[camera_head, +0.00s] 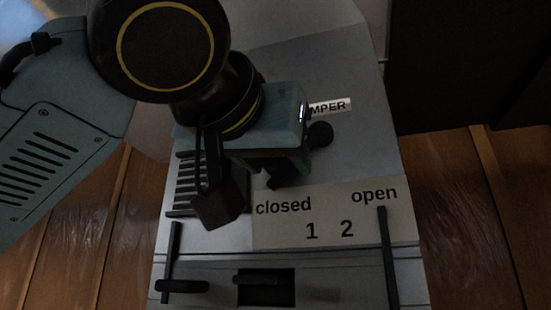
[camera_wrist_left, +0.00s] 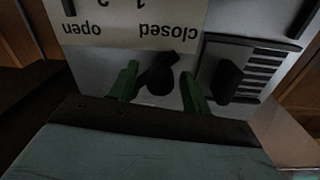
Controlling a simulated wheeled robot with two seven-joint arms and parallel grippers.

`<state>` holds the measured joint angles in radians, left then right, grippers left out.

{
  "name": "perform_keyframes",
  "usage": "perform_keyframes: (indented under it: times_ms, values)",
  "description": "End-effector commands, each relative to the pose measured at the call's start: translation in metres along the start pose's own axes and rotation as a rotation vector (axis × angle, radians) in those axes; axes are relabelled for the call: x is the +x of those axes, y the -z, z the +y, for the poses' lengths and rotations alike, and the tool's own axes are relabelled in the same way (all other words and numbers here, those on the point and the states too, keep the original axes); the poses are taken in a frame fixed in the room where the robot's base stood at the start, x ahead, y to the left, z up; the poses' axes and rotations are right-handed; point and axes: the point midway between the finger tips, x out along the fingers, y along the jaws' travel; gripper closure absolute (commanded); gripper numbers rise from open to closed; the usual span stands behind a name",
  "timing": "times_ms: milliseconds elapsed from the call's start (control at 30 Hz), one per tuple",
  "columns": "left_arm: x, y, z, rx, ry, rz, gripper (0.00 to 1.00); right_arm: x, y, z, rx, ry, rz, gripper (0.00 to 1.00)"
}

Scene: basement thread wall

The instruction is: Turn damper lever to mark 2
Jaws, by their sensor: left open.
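The damper lever is dark; its round part (camera_head: 320,134) shows just right of my left gripper in the head view. In the left wrist view the lever (camera_wrist_left: 157,77) is between the green fingers, its narrower end towards "closed". My left gripper (camera_head: 283,172) is open above the panel, fingers around the lever; its fingers also show in the left wrist view (camera_wrist_left: 160,78). I cannot tell whether they touch it. The scale plate (camera_head: 325,213) reads "closed", 1, 2, "open", and appears inverted in the wrist view (camera_wrist_left: 130,30). The gripper hides part of the lever. My right gripper is out of view.
A slatted vent (camera_head: 183,185) with a dark block (camera_head: 220,203) lies left of the lever. A partly covered label (camera_head: 331,106) ends in "MPER". Dark bars and handles (camera_head: 182,286) sit along the front. Wooden planks (camera_head: 470,220) flank the grey housing.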

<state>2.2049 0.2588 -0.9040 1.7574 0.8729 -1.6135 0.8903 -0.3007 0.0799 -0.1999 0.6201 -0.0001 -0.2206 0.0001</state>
Motion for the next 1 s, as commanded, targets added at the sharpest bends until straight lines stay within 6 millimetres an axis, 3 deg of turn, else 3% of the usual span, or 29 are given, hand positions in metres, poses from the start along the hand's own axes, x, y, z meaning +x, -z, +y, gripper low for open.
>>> perform_keyframes:
  times_ms: [400, 767, 1000]
  values:
    - [0.0085, -0.0009, -0.0002, 0.000, 0.000, -0.001, 0.53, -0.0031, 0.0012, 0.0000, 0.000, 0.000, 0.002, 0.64]
    - [0.0082, -0.0004, -0.0007, -0.002, 0.001, 0.000, 1.00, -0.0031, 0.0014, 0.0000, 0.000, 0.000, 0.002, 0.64]
    - [0.0080, 0.0010, -0.0023, -0.006, 0.005, 0.003, 1.00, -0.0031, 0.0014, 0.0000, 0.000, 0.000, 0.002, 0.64]
